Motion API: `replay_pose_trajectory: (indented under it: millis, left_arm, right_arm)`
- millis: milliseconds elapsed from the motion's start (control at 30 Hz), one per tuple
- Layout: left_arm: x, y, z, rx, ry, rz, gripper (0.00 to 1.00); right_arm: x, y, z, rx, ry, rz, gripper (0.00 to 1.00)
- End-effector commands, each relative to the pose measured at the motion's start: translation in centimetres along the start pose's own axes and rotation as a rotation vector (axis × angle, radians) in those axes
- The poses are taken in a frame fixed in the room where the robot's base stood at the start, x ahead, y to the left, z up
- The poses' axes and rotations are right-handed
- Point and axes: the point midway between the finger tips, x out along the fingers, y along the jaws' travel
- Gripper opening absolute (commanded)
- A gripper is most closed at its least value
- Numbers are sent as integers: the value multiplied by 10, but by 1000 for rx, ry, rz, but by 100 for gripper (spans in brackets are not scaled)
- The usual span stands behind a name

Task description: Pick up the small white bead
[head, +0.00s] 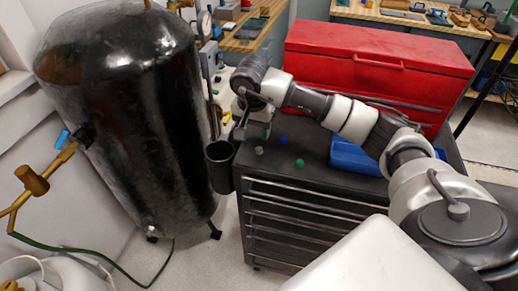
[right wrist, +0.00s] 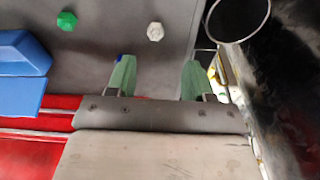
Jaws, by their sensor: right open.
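The small white bead (head: 259,150) lies on the dark top of the tool cabinet, near its left edge. It also shows in the right wrist view (right wrist: 155,31), just beyond the fingertips and roughly midway between them, with nothing touching it. My right gripper (head: 253,132) reaches in over the cabinet from the right. Its two green fingers are open and empty in the right wrist view (right wrist: 157,64). My left gripper is not in view.
A blue bead (head: 283,140) and a green bead (head: 299,162) lie nearby. A black cup (head: 220,166) hangs at the cabinet's left side, beside a large black tank (head: 130,120). A red toolbox (head: 400,60) and a blue bin (head: 350,157) stand at the right.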

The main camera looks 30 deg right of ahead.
Motion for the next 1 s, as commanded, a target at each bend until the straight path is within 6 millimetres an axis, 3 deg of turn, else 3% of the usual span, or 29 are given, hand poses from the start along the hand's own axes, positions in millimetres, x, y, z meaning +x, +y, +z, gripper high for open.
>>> replay_pose_trajectory:
  millis: [333, 600, 900, 1000]
  left_arm:
    - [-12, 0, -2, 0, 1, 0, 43]
    - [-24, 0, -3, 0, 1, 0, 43]
    - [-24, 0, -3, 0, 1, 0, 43]
    - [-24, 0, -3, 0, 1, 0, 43]
  right_arm:
    - [31, 3, 3, -1, -5, 1, 52]
    - [67, 7, 6, 1, -4, -2, 52]
    - [73, 7, 6, 1, -2, -4, 52]
    - [72, 7, 6, 1, -2, -4, 37]
